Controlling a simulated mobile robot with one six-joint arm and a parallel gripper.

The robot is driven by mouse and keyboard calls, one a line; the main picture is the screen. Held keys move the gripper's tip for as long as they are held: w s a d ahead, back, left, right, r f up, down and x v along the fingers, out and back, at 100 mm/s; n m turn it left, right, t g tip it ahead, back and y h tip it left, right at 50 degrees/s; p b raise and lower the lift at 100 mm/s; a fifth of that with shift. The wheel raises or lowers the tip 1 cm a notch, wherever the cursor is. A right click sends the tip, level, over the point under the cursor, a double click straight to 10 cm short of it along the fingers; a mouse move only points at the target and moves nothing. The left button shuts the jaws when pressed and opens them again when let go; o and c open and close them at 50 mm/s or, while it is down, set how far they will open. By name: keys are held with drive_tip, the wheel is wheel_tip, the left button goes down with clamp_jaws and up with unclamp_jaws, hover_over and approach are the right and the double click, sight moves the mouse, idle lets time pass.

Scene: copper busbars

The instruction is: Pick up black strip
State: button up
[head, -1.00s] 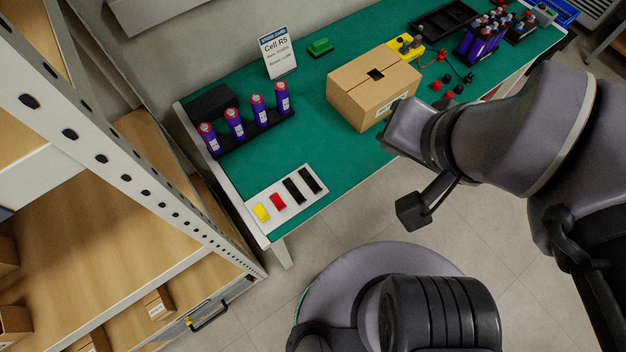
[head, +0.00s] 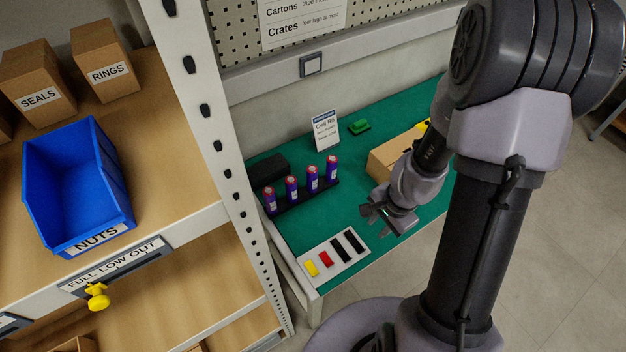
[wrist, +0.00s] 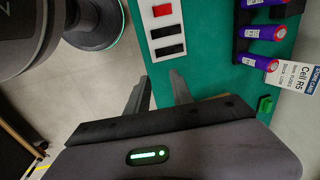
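Two black strips lie side by side on a white tray (head: 322,277) at the near left of the green table. One black strip (head: 340,249) is beside the red strip (head: 326,259), the other black strip (head: 354,241) is at the tray's right end. In the wrist view the two black strips show at the top centre, one (wrist: 168,30) and the other (wrist: 172,49) nearer the fingers. My gripper (head: 390,222) is above the table to the right of the tray. Its fingers (wrist: 158,82) are apart with nothing seen between them.
A yellow strip (head: 311,268) lies at the tray's left end. Several purple cells (head: 312,180) stand in a black rack behind the tray. A carton (head: 383,160) is partly hidden behind my arm. A shelf upright (head: 215,150) stands left of the table.

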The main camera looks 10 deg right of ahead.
drive_tip(key=b, duration=1)
hover_over(364, 250)
drive_tip(key=s, duration=0.1)
drive_tip(key=f, duration=1.3)
drive_tip(key=shift+d, duration=0.2)
drive_tip(key=f+b, duration=0.2)
drive_tip(key=f, duration=0.1)
drive_tip(key=f+b, duration=0.2)
drive_tip(key=shift+w+a+f, duration=0.1)
drive_tip(key=shift+w+f, duration=0.15)
drive_tip(key=shift+w, duration=0.15)
drive_tip(key=shift+r, duration=0.15)
clamp_jaws()
